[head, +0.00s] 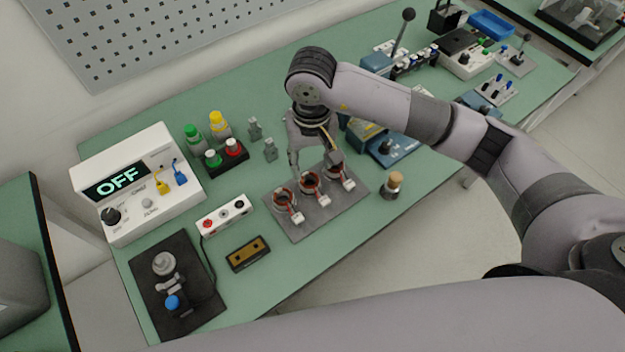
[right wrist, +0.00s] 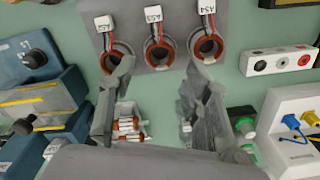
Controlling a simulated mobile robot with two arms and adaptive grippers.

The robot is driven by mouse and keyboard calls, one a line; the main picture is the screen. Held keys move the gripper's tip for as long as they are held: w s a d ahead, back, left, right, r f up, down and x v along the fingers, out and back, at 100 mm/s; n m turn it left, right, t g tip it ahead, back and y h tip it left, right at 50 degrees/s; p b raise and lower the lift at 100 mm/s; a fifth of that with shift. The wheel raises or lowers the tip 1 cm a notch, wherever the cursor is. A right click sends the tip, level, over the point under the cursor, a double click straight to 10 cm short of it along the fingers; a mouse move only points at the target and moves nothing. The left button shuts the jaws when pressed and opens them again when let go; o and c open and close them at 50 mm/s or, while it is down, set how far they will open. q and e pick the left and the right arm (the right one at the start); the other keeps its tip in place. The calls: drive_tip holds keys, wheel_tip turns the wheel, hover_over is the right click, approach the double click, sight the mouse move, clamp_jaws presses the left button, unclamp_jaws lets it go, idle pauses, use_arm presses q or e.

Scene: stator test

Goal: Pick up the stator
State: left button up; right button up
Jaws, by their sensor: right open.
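Three stators, copper-brown rings with red and black leads and white tags, sit in a row on a grey plate (head: 300,228). They are the left stator (head: 285,198), the middle stator (head: 310,181) and the right stator (head: 335,169), partly hidden by a finger. My right gripper (head: 315,165) is open and empty above the plate's back edge. In the right wrist view its fingers (right wrist: 160,66) are spread wide, with the middle stator (right wrist: 157,52) ahead between the fingertips and the other two near either tip. My left gripper is out of view.
Left of the plate are a white box (head: 222,215) with coloured sockets and a meter (head: 140,180) reading OFF. A wooden-topped cylinder (head: 392,186) stands to the right.

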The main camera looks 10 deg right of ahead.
sight(310, 180)
wheel_tip(310, 180, down, 4)
drive_tip(key=shift+a+r+p, duration=0.1)
drive_tip(key=shift+r+p, duration=0.1)
drive_tip(key=shift+p, duration=0.15)
drive_tip(key=f, duration=0.1)
drive_tip(key=f+p, duration=0.1)
drive_tip(key=f, duration=0.1)
drive_tip(key=f+p, duration=0.1)
drive_tip(key=shift+w+f, duration=0.25)
drive_tip(key=shift+w, duration=0.15)
drive_tip(key=shift+f, duration=0.55)
drive_tip(key=shift+c, duration=0.6)
drive_tip(key=shift+w, duration=0.1)
drive_tip(key=c, duration=0.8)
